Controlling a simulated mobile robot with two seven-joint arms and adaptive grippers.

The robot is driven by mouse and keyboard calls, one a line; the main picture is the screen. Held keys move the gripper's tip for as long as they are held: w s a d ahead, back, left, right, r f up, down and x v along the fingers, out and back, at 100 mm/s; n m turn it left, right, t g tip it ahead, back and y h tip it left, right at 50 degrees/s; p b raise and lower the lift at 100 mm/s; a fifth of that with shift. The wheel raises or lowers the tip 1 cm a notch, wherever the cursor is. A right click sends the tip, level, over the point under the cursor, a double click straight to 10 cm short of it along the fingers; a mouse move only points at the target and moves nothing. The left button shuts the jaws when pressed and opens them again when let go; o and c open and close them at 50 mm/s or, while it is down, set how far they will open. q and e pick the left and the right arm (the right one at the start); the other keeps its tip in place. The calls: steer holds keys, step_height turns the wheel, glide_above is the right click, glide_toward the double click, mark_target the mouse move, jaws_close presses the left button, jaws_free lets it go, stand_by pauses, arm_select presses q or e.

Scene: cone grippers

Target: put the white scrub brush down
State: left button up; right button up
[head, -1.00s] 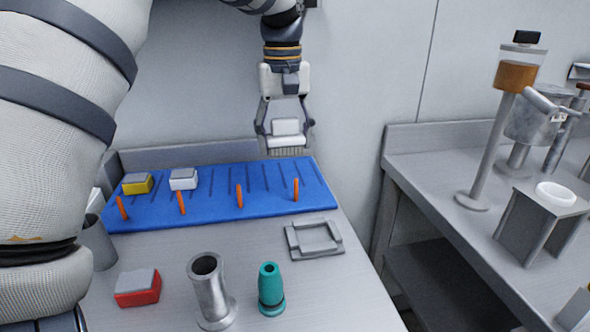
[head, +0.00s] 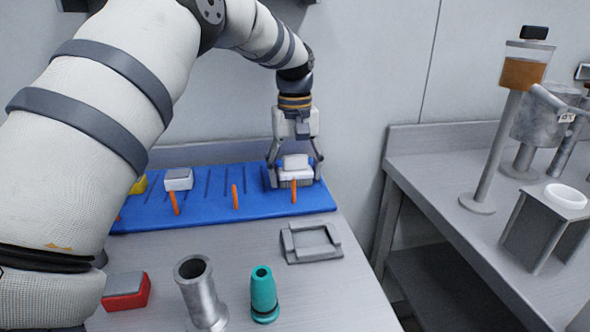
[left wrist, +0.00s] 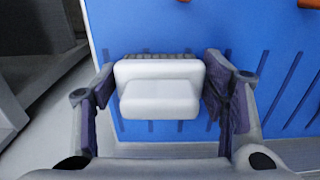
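The white scrub brush (head: 296,170) has a white body with a raised block-shaped handle and dark bristles below. My left gripper (head: 295,176) has its fingers on both sides of it, closed against its ends. The brush is at the right end of the blue slotted mat (head: 215,205), behind the rightmost orange peg (head: 294,191). I cannot tell whether the bristles touch the mat. In the left wrist view the brush (left wrist: 158,95) sits level between the fingertips of the gripper (left wrist: 160,85), over the blue surface near its edge. My right gripper is not in view.
A grey frame (head: 311,243), teal bottle (head: 263,294), metal cylinder (head: 203,297) and red block (head: 126,292) stand in front.

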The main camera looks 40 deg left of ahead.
mark_target(295, 155)
arm_select(q)
steer(key=shift+o, duration=0.3)
step_height(295, 155, up, 8)
steer(key=shift+f, duration=0.1)
stand_by(0.5)
